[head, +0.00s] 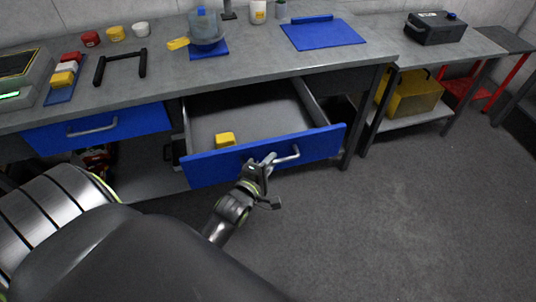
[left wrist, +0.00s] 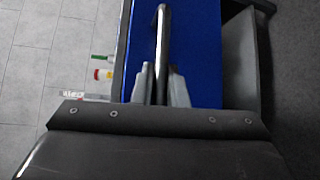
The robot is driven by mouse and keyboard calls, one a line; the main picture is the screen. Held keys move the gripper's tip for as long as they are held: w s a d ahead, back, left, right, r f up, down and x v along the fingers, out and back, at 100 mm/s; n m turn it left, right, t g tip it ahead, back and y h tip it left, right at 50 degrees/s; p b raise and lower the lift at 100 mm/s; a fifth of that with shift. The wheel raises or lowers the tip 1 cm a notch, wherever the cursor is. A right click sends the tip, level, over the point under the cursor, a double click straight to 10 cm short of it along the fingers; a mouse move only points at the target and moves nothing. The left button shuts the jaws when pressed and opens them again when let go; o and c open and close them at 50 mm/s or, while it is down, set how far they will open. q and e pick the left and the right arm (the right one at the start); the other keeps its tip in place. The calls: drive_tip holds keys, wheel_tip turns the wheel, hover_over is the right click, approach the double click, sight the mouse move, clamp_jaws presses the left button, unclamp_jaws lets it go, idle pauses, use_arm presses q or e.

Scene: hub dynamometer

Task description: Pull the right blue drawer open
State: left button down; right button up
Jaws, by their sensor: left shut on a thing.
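The right blue drawer (head: 225,165) stands pulled out from under the workbench, with its grey inside showing. A yellow block (head: 225,140) lies in it, near the front panel. The drawer's metal bar handle (head: 290,155) is on the blue front. My left gripper (head: 262,163) is at the left part of this handle. In the left wrist view the two fingers (left wrist: 158,85) lie on either side of the handle bar (left wrist: 163,35), shut on it, against the blue front (left wrist: 200,50). My right gripper is not in view.
The left blue drawer (head: 95,130) is closed. The workbench top (head: 150,90) carries a blue mat (head: 322,34), a black handle-shaped part (head: 121,65) and several small pots. A side table at the right holds a black case (head: 435,27) above a yellow bin (head: 408,93). The floor (head: 400,220) in front is clear.

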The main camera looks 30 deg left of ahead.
use_arm(q)
drive_tip(key=shift+s+d, duration=0.35)
drive_tip(key=shift+d, duration=0.05)
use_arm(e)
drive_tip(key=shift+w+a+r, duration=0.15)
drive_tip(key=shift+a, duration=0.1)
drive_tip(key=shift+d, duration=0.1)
use_arm(q)
drive_tip(key=c, duration=1.5)
unclamp_jaws()
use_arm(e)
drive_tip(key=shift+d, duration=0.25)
use_arm(q)
drive_tip(key=shift+o, duration=0.2)
drive_tip(key=shift+s, duration=0.15)
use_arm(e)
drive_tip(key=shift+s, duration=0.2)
